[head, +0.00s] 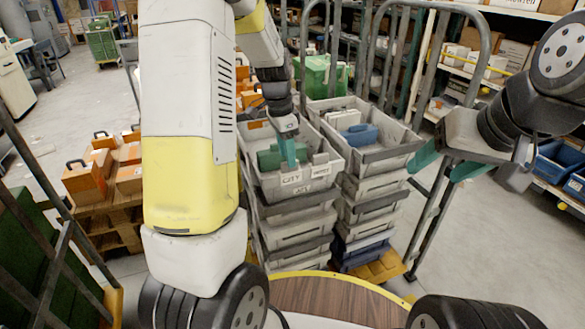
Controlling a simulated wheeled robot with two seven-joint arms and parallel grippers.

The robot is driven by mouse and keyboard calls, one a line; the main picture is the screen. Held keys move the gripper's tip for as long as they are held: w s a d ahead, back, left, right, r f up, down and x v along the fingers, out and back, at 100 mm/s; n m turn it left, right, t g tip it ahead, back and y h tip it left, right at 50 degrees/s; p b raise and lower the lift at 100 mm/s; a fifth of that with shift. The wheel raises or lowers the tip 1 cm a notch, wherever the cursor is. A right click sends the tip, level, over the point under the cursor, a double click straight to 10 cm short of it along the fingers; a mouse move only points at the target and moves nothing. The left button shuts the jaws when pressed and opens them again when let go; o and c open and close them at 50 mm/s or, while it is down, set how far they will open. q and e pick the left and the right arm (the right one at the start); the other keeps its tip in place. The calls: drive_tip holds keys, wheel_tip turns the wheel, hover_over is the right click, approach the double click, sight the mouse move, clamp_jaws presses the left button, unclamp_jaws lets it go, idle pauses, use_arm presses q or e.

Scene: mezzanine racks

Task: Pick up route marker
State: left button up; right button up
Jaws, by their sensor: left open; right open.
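Small pale plates with dark lettering, one reading "CITY" (291,180), are at the front rim of the upper left grey tote (290,207). I cannot tell for sure which piece is the route marker. My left gripper (288,152) is open, its teal fingers pointing down over the front of that tote, just above and behind the plates. The gripper partly hides the tote's contents; whether it touches anything is unclear. My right gripper (440,164) is open and empty, right of the totes, with its teal fingers apart.
A second stack of grey totes (373,157) stands close on the right, with a blue item (361,135) in its top tote. Metal cart rails (432,205) rise beside it. Orange cases (86,184) sit on a wooden pallet at left. Floor (480,235) at right is clear.

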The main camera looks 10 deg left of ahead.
sight(291, 170)
use_arm(q)
drive_tip(key=f, duration=0.2)
drive_tip(key=w+f, duration=0.1)
drive_tip(key=f, duration=0.2)
drive_tip(key=d+f, duration=0.1)
drive_tip(key=f, duration=0.1)
drive_tip(key=shift+w+f, duration=0.15)
drive_tip(key=shift+f, duration=0.25)
drive_tip(key=shift+c, duration=0.5)
clamp_jaws()
